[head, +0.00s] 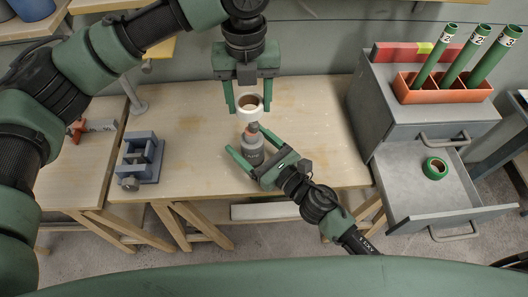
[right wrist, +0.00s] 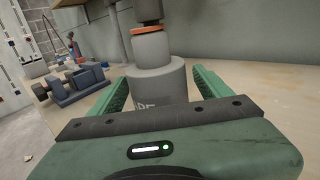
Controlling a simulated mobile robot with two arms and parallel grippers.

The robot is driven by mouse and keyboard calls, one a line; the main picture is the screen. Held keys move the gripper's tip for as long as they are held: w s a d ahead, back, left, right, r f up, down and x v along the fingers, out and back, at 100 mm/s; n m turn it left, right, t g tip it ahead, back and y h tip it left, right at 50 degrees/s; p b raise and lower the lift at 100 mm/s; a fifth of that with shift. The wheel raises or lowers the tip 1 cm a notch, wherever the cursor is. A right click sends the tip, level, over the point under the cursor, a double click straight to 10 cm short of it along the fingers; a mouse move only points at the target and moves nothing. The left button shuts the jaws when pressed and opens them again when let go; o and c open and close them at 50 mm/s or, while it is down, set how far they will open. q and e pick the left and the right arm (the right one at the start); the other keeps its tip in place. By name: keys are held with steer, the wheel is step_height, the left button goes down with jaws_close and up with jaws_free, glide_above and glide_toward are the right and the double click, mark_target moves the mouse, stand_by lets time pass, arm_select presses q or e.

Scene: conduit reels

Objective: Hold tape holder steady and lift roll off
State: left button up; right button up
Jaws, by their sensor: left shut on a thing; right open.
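A grey tape holder (head: 252,150) with a red-orange band near its top stands upright on the wooden workbench. In the right wrist view the tape holder (right wrist: 160,84) shows part of its lettering and a dark upper part cut off by the top edge. My left gripper (head: 249,108) points down and is shut on a white roll (head: 249,113) with a brown inside, just beyond the holder's top in the head view. Whether roll and holder touch is unclear. My right gripper (head: 246,163) is open, its fingers on either side of the holder's body; it also shows in the right wrist view (right wrist: 164,88).
A blue-grey vise (head: 140,160) sits on the bench at left. A grey cabinet (head: 385,100) at right has an open drawer (head: 455,195) holding a green roll (head: 434,168). An orange rack (head: 440,92) with green tubes stands on top. Bench around the holder is clear.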

steer(key=v, duration=1)
steer(key=shift+s+d, duration=0.2)
steer(key=shift+s, duration=0.1)
